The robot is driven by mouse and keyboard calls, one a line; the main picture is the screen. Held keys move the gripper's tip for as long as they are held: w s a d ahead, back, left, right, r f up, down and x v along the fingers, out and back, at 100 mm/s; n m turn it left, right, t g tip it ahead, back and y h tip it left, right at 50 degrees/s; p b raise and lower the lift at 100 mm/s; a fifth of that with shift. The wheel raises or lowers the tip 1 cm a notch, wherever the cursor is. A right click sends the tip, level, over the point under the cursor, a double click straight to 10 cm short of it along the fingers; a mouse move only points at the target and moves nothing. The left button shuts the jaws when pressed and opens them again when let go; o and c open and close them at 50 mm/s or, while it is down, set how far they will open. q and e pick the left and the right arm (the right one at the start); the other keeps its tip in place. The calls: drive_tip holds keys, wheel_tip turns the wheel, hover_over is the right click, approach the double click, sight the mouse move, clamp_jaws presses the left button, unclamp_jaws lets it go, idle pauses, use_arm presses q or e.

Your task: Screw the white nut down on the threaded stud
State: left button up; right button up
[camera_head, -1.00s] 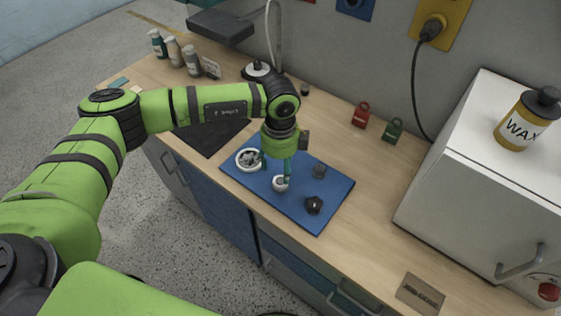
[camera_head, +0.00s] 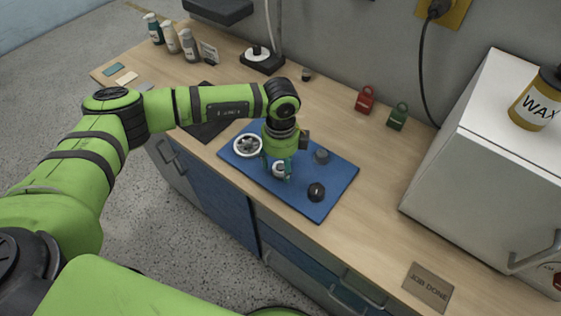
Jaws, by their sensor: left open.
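The white nut (camera_head: 278,169) sits on the blue mat (camera_head: 297,207), partly covered by my gripper. The threaded stud is hidden from this view by the nut and fingers. My left gripper (camera_head: 279,174) points straight down over the nut, with its teal fingers open on either side of it. I cannot tell whether a finger touches the nut. My right gripper is not in view.
Red (camera_head: 365,99) and green (camera_head: 398,116) padlocks stand behind. A white cabinet (camera_head: 472,150) bounds the right.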

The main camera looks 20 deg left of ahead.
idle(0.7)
use_arm(q)
drive_tip(key=c, duration=1.2)
drive_tip(key=shift+c, duration=0.3)
drive_tip(key=shift+f+m+b, duration=0.15)
drive_tip(key=shift+m+b, duration=0.55)
drive_tip(key=shift+m, duration=0.1)
drive_tip(key=m+b, duration=0.2)
drive_tip(key=m, duration=0.2)
drive_tip(key=m+b, duration=0.3)
drive_tip(key=m, duration=0.2)
drive_tip(key=shift+m+b, duration=0.55)
drive_tip(key=shift+m, duration=0.75)
